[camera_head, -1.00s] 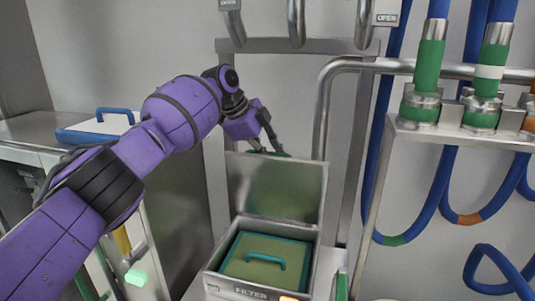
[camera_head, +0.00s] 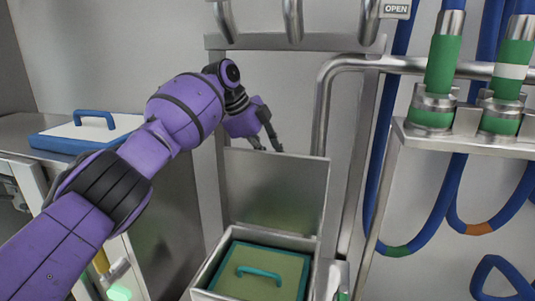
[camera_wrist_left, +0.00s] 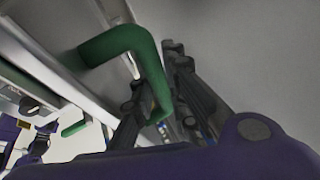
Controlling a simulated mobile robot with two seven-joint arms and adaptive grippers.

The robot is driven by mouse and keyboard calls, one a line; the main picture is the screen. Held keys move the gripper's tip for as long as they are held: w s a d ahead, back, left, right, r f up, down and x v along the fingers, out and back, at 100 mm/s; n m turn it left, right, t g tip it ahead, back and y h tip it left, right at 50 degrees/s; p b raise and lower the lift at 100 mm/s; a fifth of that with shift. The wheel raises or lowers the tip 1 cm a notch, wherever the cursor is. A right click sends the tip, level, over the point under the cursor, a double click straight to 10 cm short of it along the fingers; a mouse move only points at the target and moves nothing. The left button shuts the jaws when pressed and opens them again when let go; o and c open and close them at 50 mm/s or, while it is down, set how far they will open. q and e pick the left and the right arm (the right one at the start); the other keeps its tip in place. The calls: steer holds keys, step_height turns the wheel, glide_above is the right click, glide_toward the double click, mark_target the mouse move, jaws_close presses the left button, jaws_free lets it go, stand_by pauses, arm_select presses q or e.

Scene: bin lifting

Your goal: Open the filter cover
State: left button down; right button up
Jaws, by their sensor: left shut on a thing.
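The filter cover (camera_head: 275,192) is a grey metal lid that stands raised at the back of the filter box (camera_head: 208,268). Inside the open box lies a green filter with a teal handle (camera_head: 260,270). My left gripper (camera_head: 272,146) is behind the cover's top edge, and its fingertips are partly hidden there. In the left wrist view my left gripper (camera_wrist_left: 160,105) is shut on the cover's green handle (camera_wrist_left: 148,65). My right gripper is in neither view.
A blue-and-white panel with a blue handle (camera_head: 95,122) lies on the metal counter at left. A bent metal pipe (camera_head: 322,115) stands right of the cover. Blue hoses with green couplings (camera_head: 443,65) hang by a metal shelf (camera_head: 470,138) at right.

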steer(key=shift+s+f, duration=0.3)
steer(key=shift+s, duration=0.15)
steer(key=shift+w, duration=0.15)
